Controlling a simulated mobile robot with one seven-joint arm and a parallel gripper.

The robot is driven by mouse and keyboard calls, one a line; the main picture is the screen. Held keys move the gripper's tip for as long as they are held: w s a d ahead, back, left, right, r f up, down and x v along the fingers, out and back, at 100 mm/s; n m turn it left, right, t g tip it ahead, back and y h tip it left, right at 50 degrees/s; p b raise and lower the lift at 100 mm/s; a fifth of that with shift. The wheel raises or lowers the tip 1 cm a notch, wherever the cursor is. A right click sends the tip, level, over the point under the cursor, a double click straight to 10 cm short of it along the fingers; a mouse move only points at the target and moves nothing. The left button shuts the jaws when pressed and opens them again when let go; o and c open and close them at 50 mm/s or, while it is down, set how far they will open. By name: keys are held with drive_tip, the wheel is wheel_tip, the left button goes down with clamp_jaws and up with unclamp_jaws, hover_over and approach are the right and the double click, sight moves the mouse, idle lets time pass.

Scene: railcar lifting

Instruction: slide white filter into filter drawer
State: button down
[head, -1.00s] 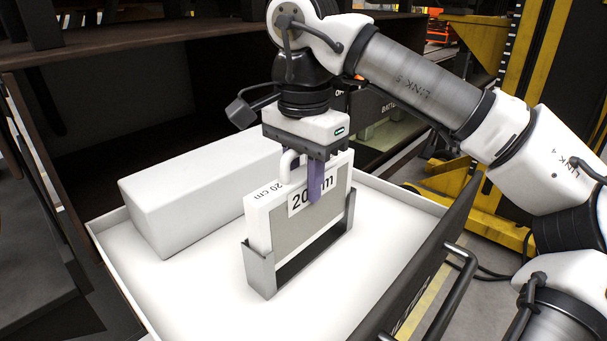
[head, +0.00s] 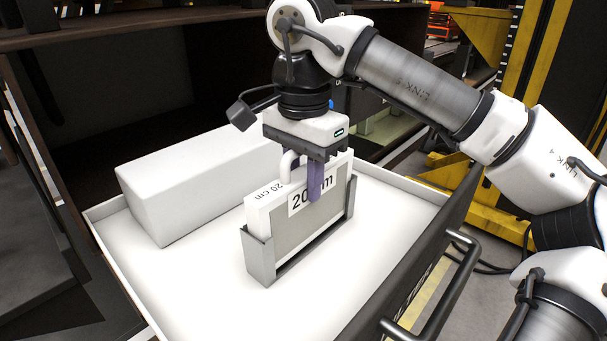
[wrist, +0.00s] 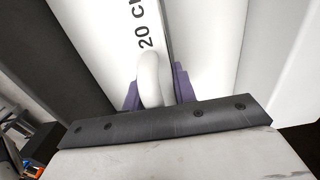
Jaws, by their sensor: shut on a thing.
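The white filter (head: 273,207), marked "20 cm", stands upright between the metal end brackets of a holder (head: 259,259) in the open white drawer (head: 190,290). Its lower edge sits low between the brackets, close to the drawer floor; exact contact is hard to tell. My gripper (head: 314,182) is above the filter, its purple fingers shut on the white loop handle (head: 289,165). In the wrist view the handle (wrist: 151,80) is between the purple fingers, with the filter's top edge (wrist: 128,38) beyond.
A long white box (head: 200,185) lies in the drawer behind the filter. The dark drawer front with its bar handle (head: 437,290) is at the right. The drawer floor in front of the filter is clear. A yellow frame (head: 470,200) stands beyond the drawer.

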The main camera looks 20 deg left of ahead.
drive_tip(key=shift+f, duration=0.3)
drive_tip(key=c, duration=1.1)
unclamp_jaws()
drive_tip(key=shift+o, duration=0.2)
wheel_tip(320, 180, up, 12)
drive_tip(key=p, duration=0.2)
drive_tip(key=shift+p, duration=0.3)
drive_tip(key=shift+r+p, duration=1)
drive_tip(key=shift+p, duration=0.05)
drive_tip(key=shift+f, duration=0.1)
